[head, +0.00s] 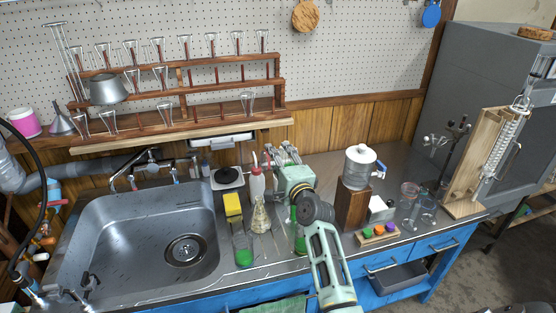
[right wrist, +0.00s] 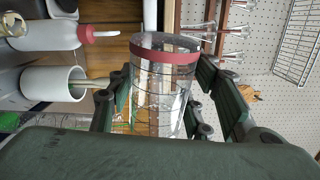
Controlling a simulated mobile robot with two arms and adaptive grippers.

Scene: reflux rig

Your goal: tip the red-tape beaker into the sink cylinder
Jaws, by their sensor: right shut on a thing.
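The red-tape beaker (right wrist: 165,92) is clear glass with a red band near one end. It sits between the fingers of my right gripper (right wrist: 165,100), shut on its sides. In the right wrist view it lies crosswise to the squeeze bottle, so it looks tipped well over. I cannot make out any liquid in it. In the head view my right gripper (head: 287,154) is over the counter right of the sink, and I cannot tell the beaker apart there. A clear glass cylinder (head: 242,248) with green in its bottom stands by the sink's right edge.
The steel sink (head: 85,235) is empty. A yellow sponge (head: 233,207), a conical flask (head: 260,218) and a squeeze bottle (head: 257,184) crowd the counter near my right arm. A wooden block (head: 351,206) bearing a white-lidded jar (head: 360,168) stands to the right.

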